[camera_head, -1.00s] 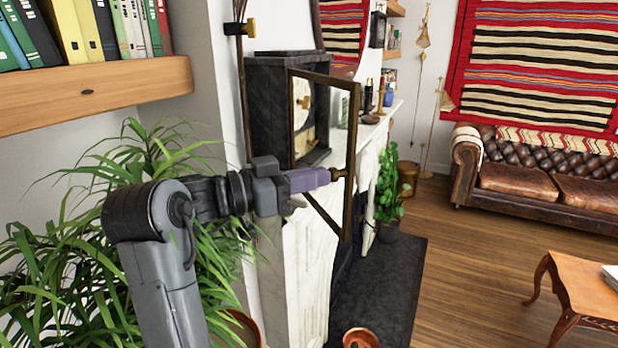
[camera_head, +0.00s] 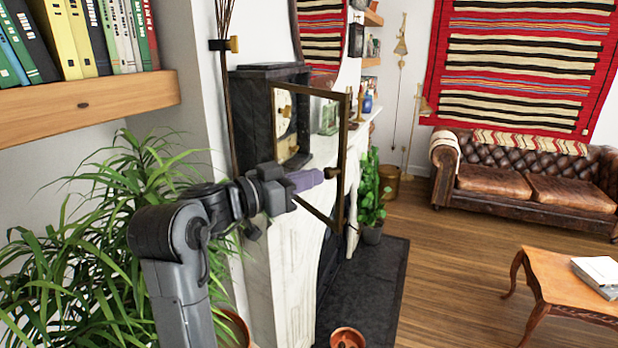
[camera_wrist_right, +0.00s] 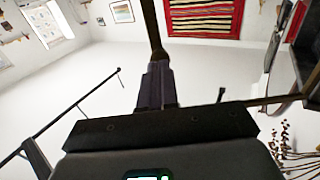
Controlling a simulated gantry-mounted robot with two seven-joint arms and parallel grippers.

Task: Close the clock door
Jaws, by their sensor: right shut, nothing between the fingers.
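The dark clock (camera_head: 250,115) stands on the fireplace mantel, left of centre in the head view, with its pale dial (camera_head: 284,108) partly showing through the door. Its brass-framed glass clock door (camera_head: 341,150) stands open, swung out from the case. My right gripper (camera_head: 324,174) is shut and empty, its purple fingers reaching to the door's outer edge by a small brass knob; I cannot tell whether they touch. In the right wrist view the fingers (camera_wrist_right: 157,86) point at a dark bar of the door frame (camera_wrist_right: 153,28). My left gripper is not in view.
A leafy plant (camera_head: 75,240) and a wooden bookshelf (camera_head: 85,105) crowd the left side. The white mantel (camera_head: 275,270) lies below the clock, and a copper pot (camera_head: 347,338) stands in front. Open wooden floor (camera_head: 440,270) lies to the right, with a coffee table (camera_head: 560,283) and sofa.

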